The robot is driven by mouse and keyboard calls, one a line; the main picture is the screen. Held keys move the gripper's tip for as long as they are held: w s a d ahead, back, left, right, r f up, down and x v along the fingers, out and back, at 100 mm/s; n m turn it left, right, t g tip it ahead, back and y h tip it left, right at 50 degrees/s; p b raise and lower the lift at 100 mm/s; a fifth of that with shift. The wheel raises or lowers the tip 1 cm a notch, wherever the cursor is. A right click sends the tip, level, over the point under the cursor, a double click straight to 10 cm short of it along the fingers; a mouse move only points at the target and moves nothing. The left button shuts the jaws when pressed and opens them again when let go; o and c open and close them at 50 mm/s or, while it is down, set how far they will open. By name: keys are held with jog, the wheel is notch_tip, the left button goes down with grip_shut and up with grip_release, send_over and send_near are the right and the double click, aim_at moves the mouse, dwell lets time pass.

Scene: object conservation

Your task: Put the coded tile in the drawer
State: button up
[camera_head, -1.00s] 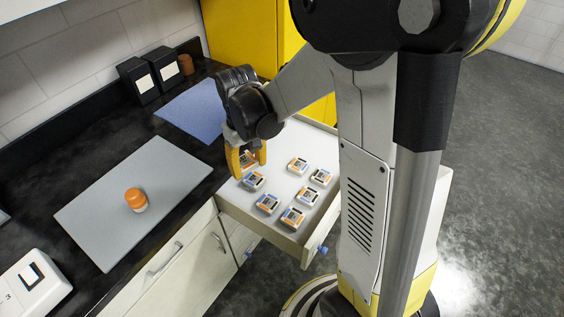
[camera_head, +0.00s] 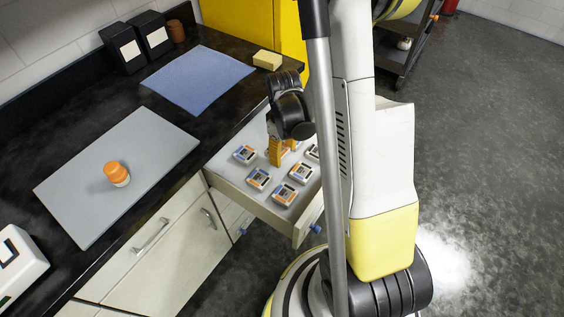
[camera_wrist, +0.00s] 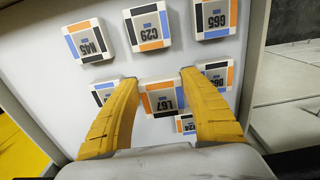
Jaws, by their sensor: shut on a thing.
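The open drawer (camera_head: 232,181) holds several white coded tiles with blue, orange and black edges. My gripper (camera_head: 279,155) is inside the drawer's outline, pointing down among them. In the wrist view, the yellow fingers of my gripper (camera_wrist: 160,90) are shut on the coded tile L67 (camera_wrist: 161,99). Tile L67 partly covers another tile (camera_wrist: 185,124) behind it. Tiles N45 (camera_wrist: 90,40), C29 (camera_wrist: 147,28) and G65 (camera_wrist: 212,17) lie apart from it. I cannot tell whether L67 touches the drawer floor.
A grey mat (camera_head: 70,190) on the dark counter carries an orange-capped jar (camera_head: 117,174). A blue mat (camera_head: 195,82), a yellow sponge (camera_head: 267,60) and two black boxes (camera_head: 122,50) stand farther back. A dark cart (camera_head: 405,55) stands at the top right.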

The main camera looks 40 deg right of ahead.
aim_at(282, 164)
jog(key=shift+w+f, duration=0.45)
jog(key=shift+f+b, duration=1.05)
jog(key=shift+f, duration=0.75)
jog(key=shift+f, duration=0.1)
jog(key=o, duration=1.2)
jog(key=shift+o, duration=0.2)
